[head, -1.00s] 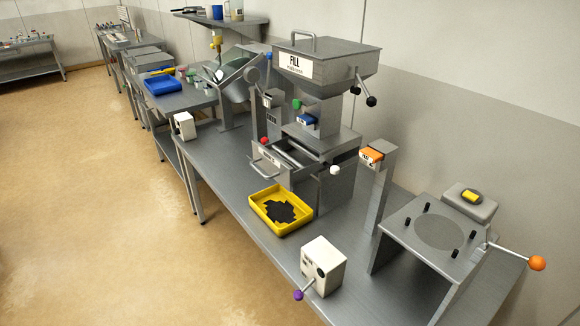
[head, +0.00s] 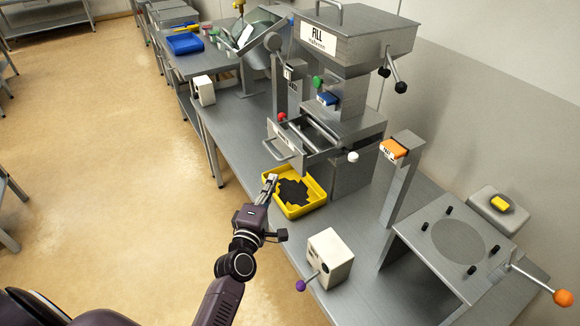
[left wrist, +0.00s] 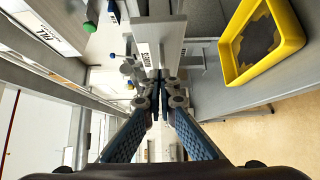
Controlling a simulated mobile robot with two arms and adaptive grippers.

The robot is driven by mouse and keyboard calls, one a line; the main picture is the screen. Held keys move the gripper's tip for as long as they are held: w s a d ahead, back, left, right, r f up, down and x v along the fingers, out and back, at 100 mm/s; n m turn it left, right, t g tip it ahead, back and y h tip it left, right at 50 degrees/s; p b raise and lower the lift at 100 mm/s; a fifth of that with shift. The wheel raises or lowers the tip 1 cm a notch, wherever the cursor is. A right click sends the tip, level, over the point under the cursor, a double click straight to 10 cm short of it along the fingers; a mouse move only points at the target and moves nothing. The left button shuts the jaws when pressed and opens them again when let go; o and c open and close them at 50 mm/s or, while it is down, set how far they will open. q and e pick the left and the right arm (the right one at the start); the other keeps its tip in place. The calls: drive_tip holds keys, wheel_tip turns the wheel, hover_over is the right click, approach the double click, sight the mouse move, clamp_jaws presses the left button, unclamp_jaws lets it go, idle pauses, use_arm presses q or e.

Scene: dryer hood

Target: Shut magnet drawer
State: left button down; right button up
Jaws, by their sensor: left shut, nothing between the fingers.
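The magnet drawer (head: 297,152) is pulled out of the front of the grey filling machine (head: 355,95). Its front panel carries a bar handle, and its open inside with metal bars shows behind the panel. In the left wrist view a labelled grey panel, seemingly the drawer front (left wrist: 150,30), lies straight ahead of the fingers. My left gripper (head: 271,179) is shut and empty, in front of and below the drawer, by the left edge of the yellow tray. It also shows in the left wrist view (left wrist: 159,82). I cannot tell whether it touches anything. My right gripper is not in view.
The yellow tray (head: 318,192) with dark contents sits on the table below the drawer. A white box (head: 330,258) with a purple-knobbed lever stands nearer. An orange-topped post (head: 402,165) and a plate stand (head: 420,246) are to the right. The floor at left is clear.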

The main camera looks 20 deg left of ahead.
use_arm(q)
drive_tip(key=w, duration=0.2)
drive_tip(key=w+d, duration=0.1)
drive_tip(key=w, duration=0.2)
drive_tip(key=w+d+b, duration=0.1)
drive_tip(key=w, duration=0.2)
drive_tip(key=shift+w+f, duration=0.15)
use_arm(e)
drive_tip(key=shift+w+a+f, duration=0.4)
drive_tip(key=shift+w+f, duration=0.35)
use_arm(q)
drive_tip(key=shift+a, duration=0.1)
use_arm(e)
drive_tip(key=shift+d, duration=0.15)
